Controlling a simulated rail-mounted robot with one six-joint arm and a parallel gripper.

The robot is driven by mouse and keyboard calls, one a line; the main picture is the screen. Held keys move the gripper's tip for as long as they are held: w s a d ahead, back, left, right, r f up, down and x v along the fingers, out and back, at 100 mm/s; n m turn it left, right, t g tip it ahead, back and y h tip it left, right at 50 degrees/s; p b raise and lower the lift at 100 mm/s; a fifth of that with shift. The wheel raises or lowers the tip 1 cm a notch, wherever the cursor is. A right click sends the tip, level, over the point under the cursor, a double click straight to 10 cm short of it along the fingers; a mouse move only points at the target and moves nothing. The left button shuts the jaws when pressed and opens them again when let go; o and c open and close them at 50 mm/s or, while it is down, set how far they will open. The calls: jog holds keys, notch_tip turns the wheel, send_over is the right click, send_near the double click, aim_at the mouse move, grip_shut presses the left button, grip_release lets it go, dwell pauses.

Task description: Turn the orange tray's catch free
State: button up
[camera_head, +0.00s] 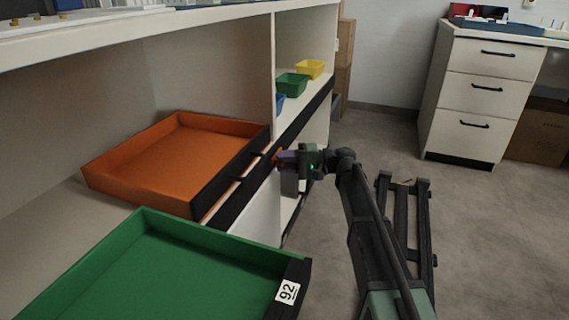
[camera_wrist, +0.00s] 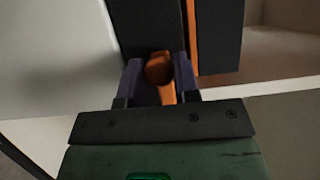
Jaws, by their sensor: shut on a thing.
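The orange tray (camera_head: 172,160) sits on the shelf with its dark front panel (camera_head: 232,172) at the shelf edge. Its dark front also shows at the top of the wrist view (camera_wrist: 216,35). The catch (camera_wrist: 159,69) is a small orange knob with a short orange arm running down from it in the wrist view. My gripper (camera_head: 279,158) is at the right end of the tray's front. In the wrist view my gripper (camera_wrist: 158,80) has one finger on each side of the catch and is shut on it. The fingers hide part of the catch.
A green tray (camera_head: 285,265) labelled 92 stands in front of the orange one. Small green (camera_head: 291,85) and yellow (camera_head: 309,69) bins stand on the shelf beyond the upright divider (camera_head: 274,60). A drawer cabinet (camera_head: 484,90) stands at the right, with open floor before it.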

jog(key=o, duration=0.9)
jog(key=shift+d, duration=0.1)
jog(key=d, duration=1)
jog(key=shift+w+d, duration=0.3)
jog(key=shift+w, duration=0.1)
